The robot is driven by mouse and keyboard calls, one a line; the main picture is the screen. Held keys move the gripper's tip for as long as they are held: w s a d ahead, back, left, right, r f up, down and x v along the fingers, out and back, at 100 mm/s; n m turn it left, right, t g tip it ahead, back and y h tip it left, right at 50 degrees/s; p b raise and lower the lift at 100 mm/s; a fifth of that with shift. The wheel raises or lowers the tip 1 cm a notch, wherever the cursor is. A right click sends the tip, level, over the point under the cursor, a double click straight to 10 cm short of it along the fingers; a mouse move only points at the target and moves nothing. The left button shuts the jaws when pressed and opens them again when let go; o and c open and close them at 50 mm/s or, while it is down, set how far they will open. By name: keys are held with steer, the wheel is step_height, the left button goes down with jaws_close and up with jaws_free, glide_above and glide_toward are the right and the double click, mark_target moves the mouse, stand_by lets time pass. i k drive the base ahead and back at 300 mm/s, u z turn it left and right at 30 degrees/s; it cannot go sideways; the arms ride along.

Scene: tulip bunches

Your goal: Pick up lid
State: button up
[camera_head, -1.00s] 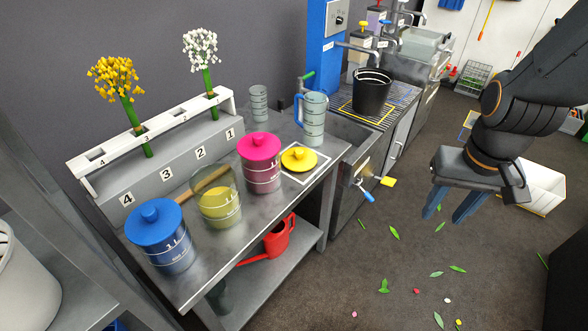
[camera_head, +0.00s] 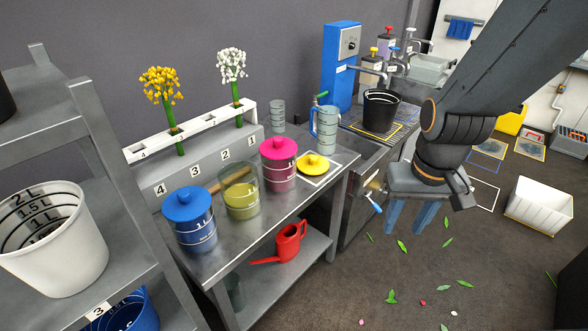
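A yellow lid (camera_head: 313,164) with a round knob lies inside a white outlined square at the right end of the grey bench. The jar with yellow-green content (camera_head: 240,198) stands without a lid to its left. A pink lid (camera_head: 278,149) and a blue lid (camera_head: 187,202) sit on the other two jars.
A measuring jug (camera_head: 325,128) and a smaller clear beaker (camera_head: 278,115) stand behind the yellow lid. The flower rack (camera_head: 206,140) runs along the bench back. A red watering can (camera_head: 288,243) is on the lower shelf. A black bucket (camera_head: 380,109) stands by the sink.

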mark_target(307, 164)
steer(key=u, duration=0.4)
steer(key=i, duration=1)
